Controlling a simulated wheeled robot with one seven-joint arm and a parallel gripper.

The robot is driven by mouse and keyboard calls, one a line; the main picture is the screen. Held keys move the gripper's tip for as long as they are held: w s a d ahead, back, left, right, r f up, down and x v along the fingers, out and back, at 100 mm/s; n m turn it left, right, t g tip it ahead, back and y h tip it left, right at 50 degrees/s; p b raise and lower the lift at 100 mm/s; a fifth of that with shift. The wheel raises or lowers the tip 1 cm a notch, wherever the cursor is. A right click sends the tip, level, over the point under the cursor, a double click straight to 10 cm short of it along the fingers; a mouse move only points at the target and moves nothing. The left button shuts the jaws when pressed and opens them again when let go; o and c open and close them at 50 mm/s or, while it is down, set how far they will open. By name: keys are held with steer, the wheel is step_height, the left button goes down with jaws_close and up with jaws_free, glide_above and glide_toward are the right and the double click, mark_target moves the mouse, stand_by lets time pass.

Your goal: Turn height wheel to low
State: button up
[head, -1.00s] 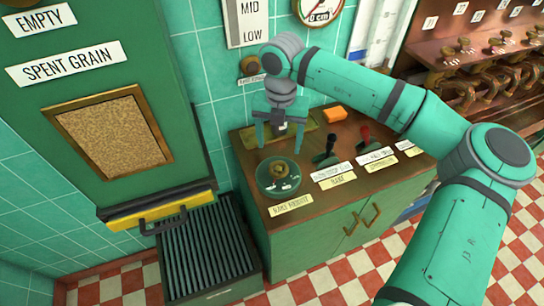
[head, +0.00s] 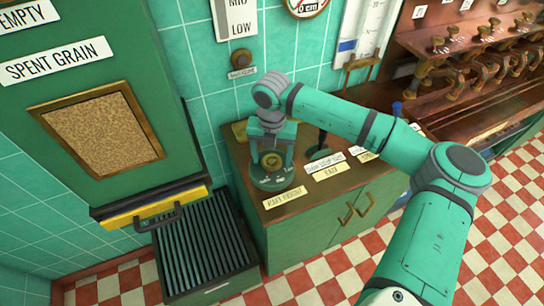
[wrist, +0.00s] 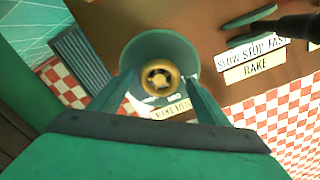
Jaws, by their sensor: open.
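The height wheel (head: 268,183) is a round green dial with a brass hub on the front left of the counter, above a label reading RAKE HEIGHT (head: 284,197). My gripper (head: 271,155) is open and points down over the wheel, one finger on each side of the hub. In the wrist view the brass hub (wrist: 160,77) sits between the two spread fingers, inside the green dial (wrist: 137,55). I cannot tell whether the fingers touch the wheel. A wall sign with MID and LOW (head: 236,22) hangs above, partly cut off.
A dark lever (head: 321,141) stands right of the wheel, by the SLOW STOP FAST label (head: 325,160). A round gauge (head: 307,6) reads near 0 cm. A slatted grate (head: 203,246) lies left of the cabinet. Brass taps (head: 485,60) line the right side.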

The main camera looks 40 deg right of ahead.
steer(key=c, duration=1)
steer(key=shift+c, duration=0.2)
steer(key=n, duration=0.4)
steer(key=shift+r+n, duration=0.1)
steer(key=shift+n, duration=0.3)
steer(key=n, duration=0.5)
steer(key=shift+d+n, duration=0.1)
steer(key=shift+n, duration=0.2)
steer(key=n, duration=0.4)
steer(key=shift+w+n, duration=0.1)
steer(key=shift+n, duration=0.2)
steer(key=n, duration=0.4)
steer(key=shift+n, duration=0.4)
